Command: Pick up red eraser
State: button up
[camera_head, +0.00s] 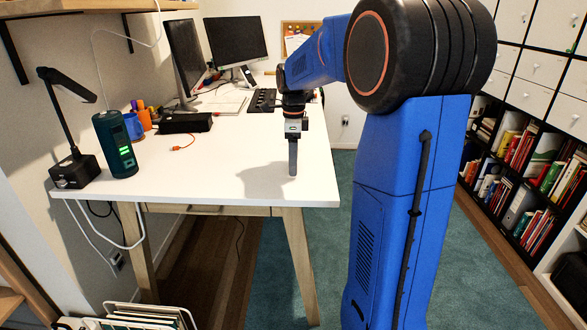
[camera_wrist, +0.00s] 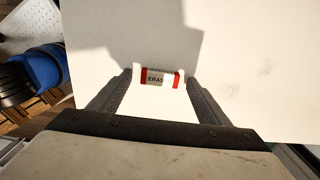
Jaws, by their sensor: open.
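The red eraser (camera_wrist: 175,79) shows in the wrist view, with red ends and a pale middle band with dark lettering. It lies on the white desk top (camera_wrist: 240,40), just beyond and between my fingertips. My gripper (camera_wrist: 158,76) is open, with one finger on each side of the eraser and nothing held. In the head view my gripper (camera_head: 292,172) points down over the right part of the desk, its tips close to the surface. I cannot make out the eraser in the head view.
A desk lamp (camera_head: 72,150), a green cylindrical speaker (camera_head: 115,145), a blue mug (camera_head: 133,125) and a black box (camera_head: 185,122) stand left on the desk. Monitors (camera_head: 237,40) and a keyboard (camera_head: 262,100) are at the back. The desk around my gripper is clear.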

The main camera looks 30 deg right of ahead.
jog(key=shift+f, duration=0.3)
jog(key=shift+c, duration=0.6)
jog(key=c, duration=1.1)
notch_tip(320, 180, up, 10)
